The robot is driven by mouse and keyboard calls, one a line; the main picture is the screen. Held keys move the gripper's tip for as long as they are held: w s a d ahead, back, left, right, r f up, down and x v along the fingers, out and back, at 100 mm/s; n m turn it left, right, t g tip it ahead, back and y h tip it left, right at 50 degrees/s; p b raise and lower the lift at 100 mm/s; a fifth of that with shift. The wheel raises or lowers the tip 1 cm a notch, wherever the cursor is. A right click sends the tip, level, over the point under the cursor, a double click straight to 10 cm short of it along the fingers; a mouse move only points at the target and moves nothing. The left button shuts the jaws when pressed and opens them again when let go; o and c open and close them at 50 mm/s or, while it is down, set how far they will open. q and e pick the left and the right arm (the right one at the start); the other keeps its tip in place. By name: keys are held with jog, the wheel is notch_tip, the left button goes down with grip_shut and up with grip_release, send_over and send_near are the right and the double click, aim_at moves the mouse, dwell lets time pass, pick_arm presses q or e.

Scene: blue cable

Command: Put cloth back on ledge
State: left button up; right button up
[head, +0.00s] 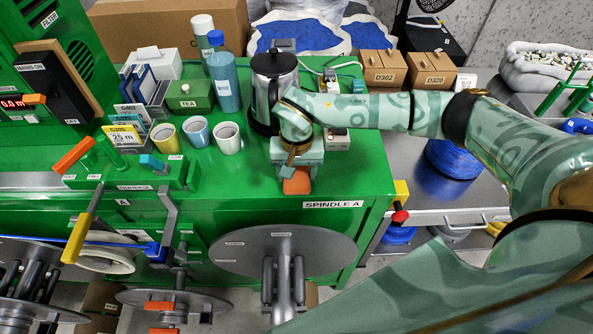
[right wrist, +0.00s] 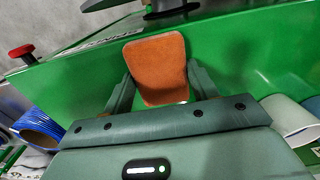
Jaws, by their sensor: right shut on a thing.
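My right gripper (head: 297,171) is over the front part of the green machine top, pointing toward its front edge. It is shut on a small orange-brown cloth (head: 297,184), which sticks out beyond the fingers. In the right wrist view the cloth (right wrist: 158,62) shows as a flat rounded piece between the two fingers (right wrist: 163,90). The green ledge (head: 240,190) runs along the machine front, with the SPINDLE A label at its right. I cannot tell whether the cloth touches the ledge. My left gripper is not in view.
Behind the gripper stands a steel pot (head: 272,85). Yellow, blue and white cups (head: 197,132) stand to its left. A grey spindle disc (head: 270,250) is below the front edge. A red knob (head: 400,216) sticks out at the right. Bare green surface lies left of the gripper.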

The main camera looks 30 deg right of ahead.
aim_at(297, 175)
jog(key=o, duration=0.9)
notch_tip(297, 175, up, 12)
jog(key=shift+p, duration=0.4)
